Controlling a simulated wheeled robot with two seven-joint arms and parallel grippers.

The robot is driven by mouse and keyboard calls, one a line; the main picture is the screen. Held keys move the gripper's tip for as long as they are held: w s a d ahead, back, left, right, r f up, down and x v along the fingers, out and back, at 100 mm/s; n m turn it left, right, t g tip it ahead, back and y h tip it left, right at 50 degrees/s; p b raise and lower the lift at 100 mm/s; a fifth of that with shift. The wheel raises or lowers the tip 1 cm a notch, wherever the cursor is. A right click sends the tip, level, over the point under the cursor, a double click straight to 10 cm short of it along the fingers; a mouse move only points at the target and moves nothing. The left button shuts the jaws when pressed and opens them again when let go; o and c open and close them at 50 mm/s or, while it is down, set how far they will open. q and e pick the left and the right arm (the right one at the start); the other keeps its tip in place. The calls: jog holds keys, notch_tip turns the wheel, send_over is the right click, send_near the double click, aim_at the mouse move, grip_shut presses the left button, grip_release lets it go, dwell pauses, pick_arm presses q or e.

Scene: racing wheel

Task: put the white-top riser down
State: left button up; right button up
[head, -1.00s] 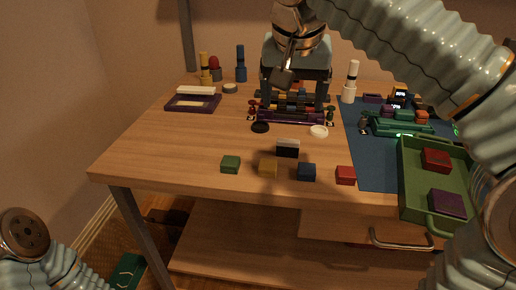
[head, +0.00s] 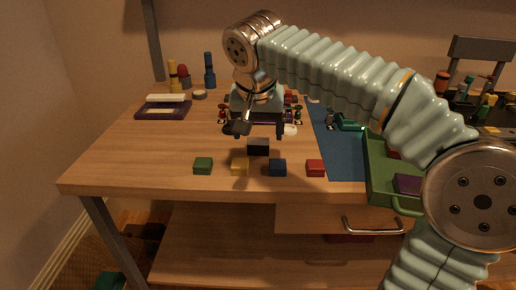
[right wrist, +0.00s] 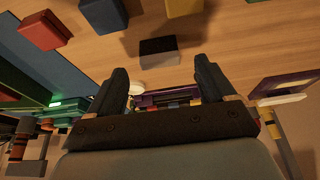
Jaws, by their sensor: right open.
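The white-top riser (head: 258,147) is a small dark block standing on the wooden table, behind the yellow and blue blocks. Its top looks dark in the head view. In the right wrist view the riser (right wrist: 158,50) shows a dark part and a pale part, and sits just beyond the fingertips. My right gripper (head: 257,132) is open, with its fingers apart and nothing between them. It is behind the riser in the head view and appears apart from it. My left gripper is out of view.
Green (head: 203,166), yellow (head: 240,167), blue (head: 278,168) and red (head: 316,168) blocks line the table's front. A white disc (head: 290,130) lies behind the riser. A green tray (head: 378,180) stands at right, a purple-and-white box (head: 163,110) at back left. The left front table is clear.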

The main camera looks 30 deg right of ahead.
jog(key=x, duration=0.2)
jog(key=shift+w+f, duration=0.1)
jog(key=shift+f, duration=0.15)
jog(key=c, duration=1.2)
jog(key=shift+r, duration=1.65)
jog(key=s+a+r, duration=0.2)
jog(key=s+r, duration=0.1)
jog(key=s, duration=0.1)
jog(key=s+a+r+p, duration=0.1)
jog(key=s+a+r, duration=0.1)
jog(key=s+r, duration=0.1)
jog(key=s+a+r, duration=0.3)
jog(key=s, duration=0.2)
jog(key=shift+a+r, duration=0.1)
jog(key=shift+r, duration=0.3)
